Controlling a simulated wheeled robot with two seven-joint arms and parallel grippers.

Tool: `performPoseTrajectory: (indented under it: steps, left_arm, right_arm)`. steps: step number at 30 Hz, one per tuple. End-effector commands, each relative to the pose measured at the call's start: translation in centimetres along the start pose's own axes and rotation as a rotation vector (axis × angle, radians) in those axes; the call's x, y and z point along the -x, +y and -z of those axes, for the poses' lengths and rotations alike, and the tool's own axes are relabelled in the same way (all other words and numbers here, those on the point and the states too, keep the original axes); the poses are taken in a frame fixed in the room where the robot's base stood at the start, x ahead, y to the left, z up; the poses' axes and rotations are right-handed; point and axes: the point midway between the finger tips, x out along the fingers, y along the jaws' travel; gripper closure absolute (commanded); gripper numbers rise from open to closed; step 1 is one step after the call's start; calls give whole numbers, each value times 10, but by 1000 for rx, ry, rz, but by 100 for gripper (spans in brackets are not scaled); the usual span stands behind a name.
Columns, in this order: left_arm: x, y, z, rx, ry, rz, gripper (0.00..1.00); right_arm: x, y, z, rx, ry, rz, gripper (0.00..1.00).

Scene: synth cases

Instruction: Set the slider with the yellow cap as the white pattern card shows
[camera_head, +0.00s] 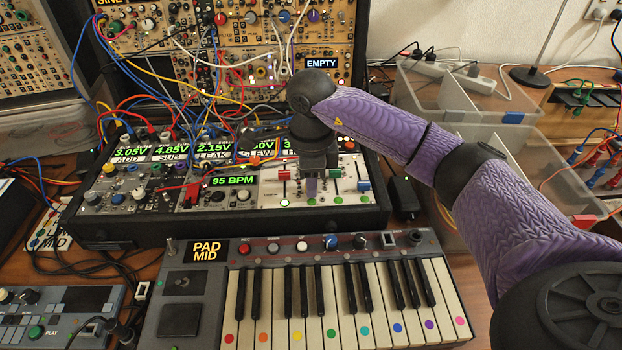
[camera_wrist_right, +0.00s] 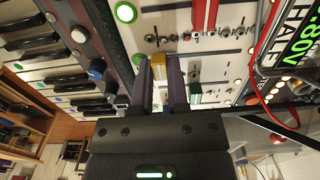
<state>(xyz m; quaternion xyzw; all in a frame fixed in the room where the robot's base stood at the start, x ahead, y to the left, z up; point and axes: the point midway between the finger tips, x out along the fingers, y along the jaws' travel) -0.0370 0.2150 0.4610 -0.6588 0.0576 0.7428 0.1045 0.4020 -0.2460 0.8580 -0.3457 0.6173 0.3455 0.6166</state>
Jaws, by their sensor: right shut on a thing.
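My right gripper (camera_head: 312,190) points down at the white slider panel (camera_head: 348,162) at the right end of the synth case. In the right wrist view my right gripper (camera_wrist_right: 161,62) is shut on the yellow cap (camera_wrist_right: 158,66), which shows between its fingers. The head view hides that cap behind the gripper. The red cap (camera_head: 284,175) is left of the gripper. The green cap (camera_head: 335,173) and the blue and white cap (camera_head: 363,185) are to its right. A partly hidden white card (camera_head: 45,238) lies at the far left; I cannot read its pattern. My left gripper is out of view.
A keyboard (camera_head: 340,300) stands in front of the case. Patch cables (camera_head: 185,85) hang over the modules behind and left of the gripper. Clear plastic bins (camera_head: 450,95) stand at the right, below and beside my right arm.

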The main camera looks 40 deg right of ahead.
Motion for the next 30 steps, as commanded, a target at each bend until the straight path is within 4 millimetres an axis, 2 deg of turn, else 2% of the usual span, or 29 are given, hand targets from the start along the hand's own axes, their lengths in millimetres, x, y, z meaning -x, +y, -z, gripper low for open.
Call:
performPoseTrajectory:
  steps: [13,30]
  left_arm:
    - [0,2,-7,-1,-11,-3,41]
    - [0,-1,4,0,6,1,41]
  right_arm:
    - [0,0,0,0,-1,0,100]
    - [0,0,0,0,-1,0,100]
